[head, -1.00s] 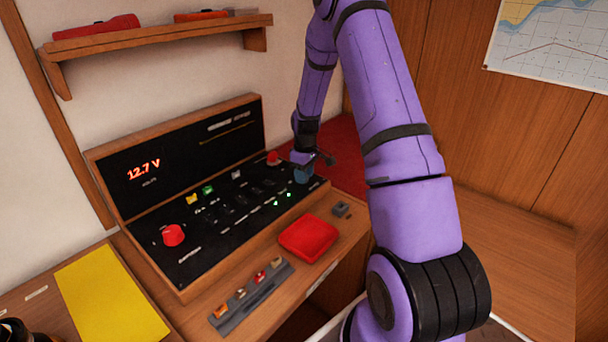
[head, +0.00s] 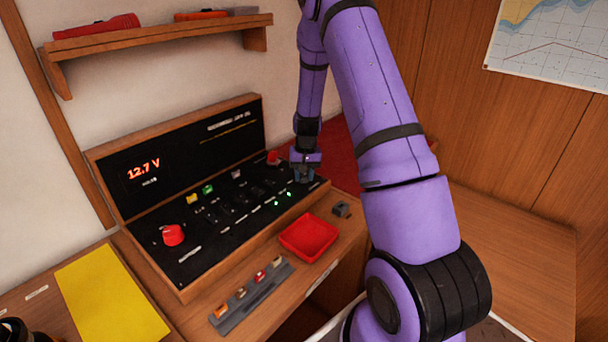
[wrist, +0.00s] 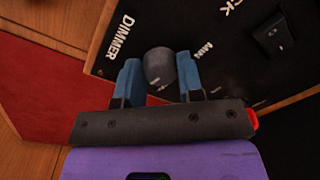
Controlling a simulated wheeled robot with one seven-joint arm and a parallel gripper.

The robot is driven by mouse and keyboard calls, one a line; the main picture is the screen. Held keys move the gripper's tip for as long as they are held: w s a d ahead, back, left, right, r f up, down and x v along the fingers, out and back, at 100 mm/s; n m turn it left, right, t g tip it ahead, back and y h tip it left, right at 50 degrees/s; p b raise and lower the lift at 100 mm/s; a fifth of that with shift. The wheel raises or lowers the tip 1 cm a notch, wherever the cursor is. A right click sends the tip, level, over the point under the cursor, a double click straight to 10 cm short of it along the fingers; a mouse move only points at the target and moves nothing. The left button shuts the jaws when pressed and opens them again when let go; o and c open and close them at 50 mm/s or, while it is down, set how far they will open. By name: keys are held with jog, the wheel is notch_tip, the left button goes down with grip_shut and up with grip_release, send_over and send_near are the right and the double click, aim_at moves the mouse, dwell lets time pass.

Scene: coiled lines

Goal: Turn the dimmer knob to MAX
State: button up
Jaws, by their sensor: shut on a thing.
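The dimmer knob (wrist: 159,66) is a dark grey round knob on the black panel, between the words DIMMER and MIN in the wrist view. My gripper (wrist: 158,80) has its two blue fingers on either side of the knob and is shut on it. A small light mark shows on the knob's lower edge, close to the gripper body. The MAX label is not seen. In the head view my gripper (head: 303,174) is at the panel's right end, and it hides the knob there.
The panel (head: 215,245) has a wooden frame, several switches and a red knob (head: 173,235) at the left. Another red knob (head: 273,158) stands close to my gripper. A red tray (head: 309,237) and a grey strip with fuses (head: 252,298) lie in front on the desk.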

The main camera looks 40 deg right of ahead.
aim_at(305, 176)
jog(key=shift+m, duration=1.9)
jog(key=o, duration=0.9)
jog(key=shift+r, duration=0.15)
jog(key=r, duration=1)
jog(key=shift+s+d+r, duration=0.1)
jog(key=shift+s+r, duration=0.1)
jog(key=shift+r, duration=0.1)
